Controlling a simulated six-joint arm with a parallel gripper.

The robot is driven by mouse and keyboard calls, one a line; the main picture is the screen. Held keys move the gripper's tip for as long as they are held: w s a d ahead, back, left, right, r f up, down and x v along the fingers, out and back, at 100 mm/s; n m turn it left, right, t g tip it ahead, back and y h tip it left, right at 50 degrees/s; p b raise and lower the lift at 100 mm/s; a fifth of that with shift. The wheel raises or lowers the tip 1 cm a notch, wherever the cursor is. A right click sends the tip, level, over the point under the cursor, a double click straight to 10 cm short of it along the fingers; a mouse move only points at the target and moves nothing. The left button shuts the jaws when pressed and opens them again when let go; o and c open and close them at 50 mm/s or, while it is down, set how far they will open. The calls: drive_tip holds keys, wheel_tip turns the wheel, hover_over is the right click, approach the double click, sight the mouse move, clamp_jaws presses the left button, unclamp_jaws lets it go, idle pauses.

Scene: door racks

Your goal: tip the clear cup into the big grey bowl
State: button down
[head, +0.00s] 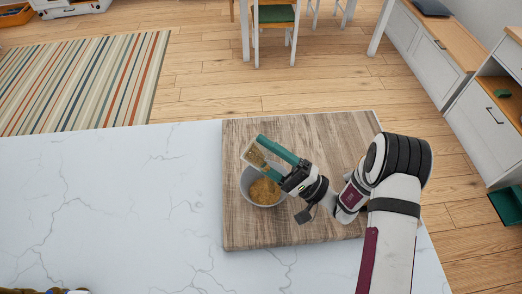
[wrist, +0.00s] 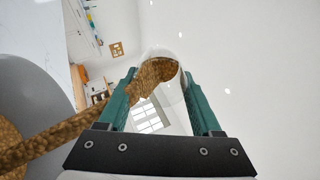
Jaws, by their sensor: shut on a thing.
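My gripper (head: 274,158) has green fingers and is shut on the clear cup (head: 253,155), holding it tilted above the big grey bowl (head: 247,186). In the wrist view the clear cup (wrist: 173,56) sits between the two fingers (wrist: 158,95). Brown grains (wrist: 153,75) lie inside it, and a stream of them (wrist: 60,135) runs from it down to the left. The grey bowl (wrist: 28,90) shows at the left edge of the wrist view, with brown grains in it. In the head view a heap of grains (head: 265,191) lies in the bowl.
The bowl stands on a wooden board (head: 300,230) on a white marble counter (head: 120,200). The counter left of the board is mostly clear. A brown object (head: 45,291) is cut off at the bottom left. A striped rug, chair and cabinets stand beyond the counter.

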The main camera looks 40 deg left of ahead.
drive_tip(key=shift+r, duration=0.1)
idle(0.3)
drive_tip(key=shift+r, duration=1.2)
drive_tip(key=shift+f, duration=0.1)
drive_tip(key=shift+f, duration=1.2)
drive_tip(key=shift+r, duration=0.1)
drive_tip(key=shift+r, duration=1.2)
drive_tip(key=shift+f, duration=0.1)
drive_tip(key=shift+f, duration=1.2)
drive_tip(key=shift+r, duration=0.1)
